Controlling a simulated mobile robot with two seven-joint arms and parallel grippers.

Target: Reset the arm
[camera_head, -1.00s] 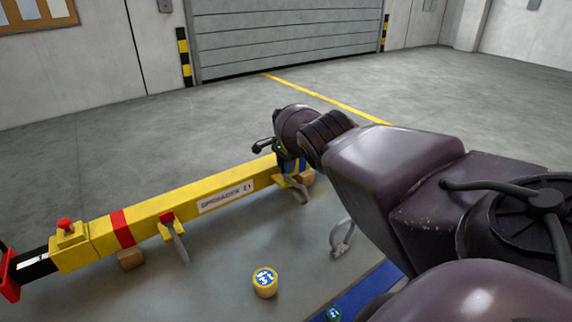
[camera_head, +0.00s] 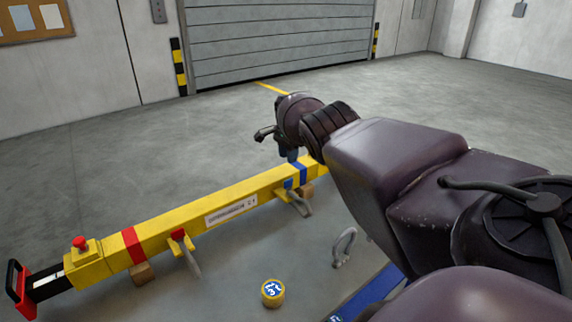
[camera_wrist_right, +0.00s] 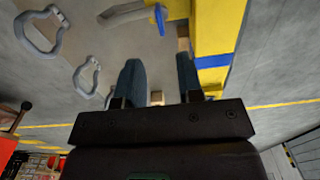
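My right arm reaches in from the right in the head view. Its gripper (camera_head: 291,156) points down just above the far end of the yellow beam (camera_head: 190,217), beside the blue band (camera_head: 300,172). In the right wrist view the two fingers (camera_wrist_right: 159,80) stand apart with nothing between them, so it is open. The beam's yellow end and blue band (camera_wrist_right: 213,61) show to the right of the fingers in that view. My left gripper is not in view.
A yellow round tin (camera_head: 272,293) lies on the grey surface in front of the beam. A grey shackle (camera_head: 344,247) lies near a blue strip (camera_head: 370,292). Wooden blocks (camera_head: 142,273) support the beam. Open floor extends behind.

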